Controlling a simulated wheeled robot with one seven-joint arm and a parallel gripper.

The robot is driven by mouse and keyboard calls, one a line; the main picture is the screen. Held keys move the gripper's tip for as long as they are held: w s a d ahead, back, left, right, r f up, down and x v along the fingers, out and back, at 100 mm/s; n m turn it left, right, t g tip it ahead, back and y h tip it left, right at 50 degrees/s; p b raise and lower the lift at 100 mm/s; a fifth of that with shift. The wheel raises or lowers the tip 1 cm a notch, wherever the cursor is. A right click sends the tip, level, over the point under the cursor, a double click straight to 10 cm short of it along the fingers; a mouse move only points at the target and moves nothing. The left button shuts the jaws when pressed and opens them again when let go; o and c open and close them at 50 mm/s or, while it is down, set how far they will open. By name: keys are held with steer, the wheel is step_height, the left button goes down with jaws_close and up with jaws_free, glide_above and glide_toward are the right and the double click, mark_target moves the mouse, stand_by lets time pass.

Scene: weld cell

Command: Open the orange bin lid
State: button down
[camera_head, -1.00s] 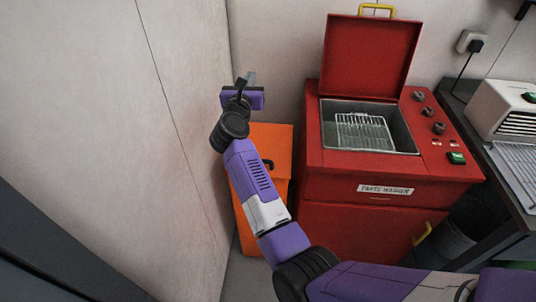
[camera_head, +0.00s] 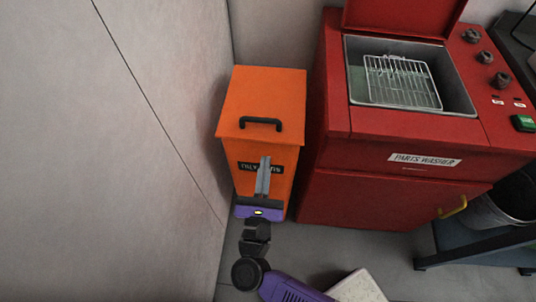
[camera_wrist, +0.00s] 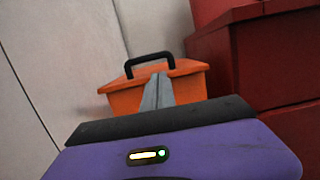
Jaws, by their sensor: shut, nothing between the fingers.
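The orange bin (camera_head: 285,185) stands in the corner between the wall and the red cabinet. Its orange lid (camera_head: 265,88) lies shut on top, with a black handle (camera_head: 261,122) near the front edge. My gripper (camera_head: 264,162) is in front of the bin's front face, below the handle, its fingers together and empty. It partly covers the black label (camera_head: 247,167) on the bin. In the wrist view the grey fingertips (camera_wrist: 159,78) point at the bin, and the black handle (camera_wrist: 150,58) shows just above them. I cannot tell whether the fingers touch the bin.
The red parts washer (camera_head: 390,185) stands close on the right of the bin, its lid raised and a wire rack (camera_head: 402,82) in its basin. The pale wall (camera_head: 150,130) is close on the left. A bucket (camera_head: 490,212) stands at the far right. Grey floor lies in front.

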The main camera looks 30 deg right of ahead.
mark_target(268, 140)
steer(key=p+x, duration=0.1)
steer(key=x, duration=0.7)
steer(key=shift+r+p, duration=0.1)
steer(key=shift+p, duration=0.2)
